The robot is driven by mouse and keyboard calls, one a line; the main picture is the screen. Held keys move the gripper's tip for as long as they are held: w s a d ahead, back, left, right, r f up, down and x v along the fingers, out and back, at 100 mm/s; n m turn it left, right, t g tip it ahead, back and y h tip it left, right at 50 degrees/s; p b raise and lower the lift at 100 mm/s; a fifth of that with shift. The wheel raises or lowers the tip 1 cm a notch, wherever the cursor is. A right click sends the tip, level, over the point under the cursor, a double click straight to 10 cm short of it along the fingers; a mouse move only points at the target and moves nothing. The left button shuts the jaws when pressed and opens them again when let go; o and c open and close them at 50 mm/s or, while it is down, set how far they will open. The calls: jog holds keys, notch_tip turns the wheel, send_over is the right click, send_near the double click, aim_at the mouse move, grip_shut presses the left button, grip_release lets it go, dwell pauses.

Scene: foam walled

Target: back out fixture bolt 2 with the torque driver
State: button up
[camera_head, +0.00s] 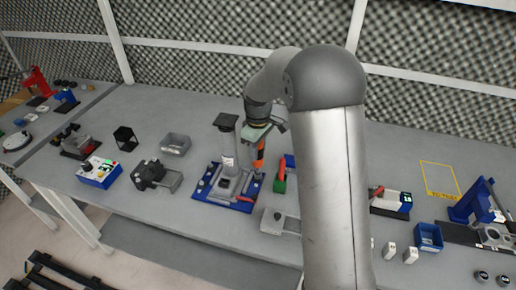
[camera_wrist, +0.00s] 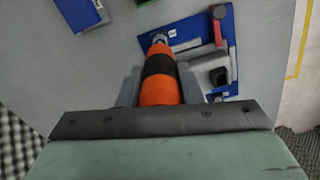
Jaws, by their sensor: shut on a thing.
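My gripper (camera_wrist: 160,85) is shut on the torque driver (camera_wrist: 160,82), an orange tool with a black band and a grey tip. In the head view the driver (camera_head: 259,158) hangs below my gripper, just right of a blue-based fixture (camera_head: 212,194) with a grey column. In the wrist view the driver's tip lies over or beside the edge of a blue plate (camera_wrist: 232,45), which has grey parts, a black square and a red handle. I cannot tell whether the tip touches anything. Fixture bolt 2 cannot be made out.
A green block with a red part (camera_head: 281,181) stands right of the fixture. A grey tray (camera_head: 281,224) lies in front. A blue bin (camera_head: 428,237) and a blue-framed device (camera_head: 478,205) stand at right. My arm hides part of the bench.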

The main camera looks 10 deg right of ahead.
jog(key=shift+r+p, duration=0.3)
jog(key=shift+r, duration=0.15)
dwell(1.1)
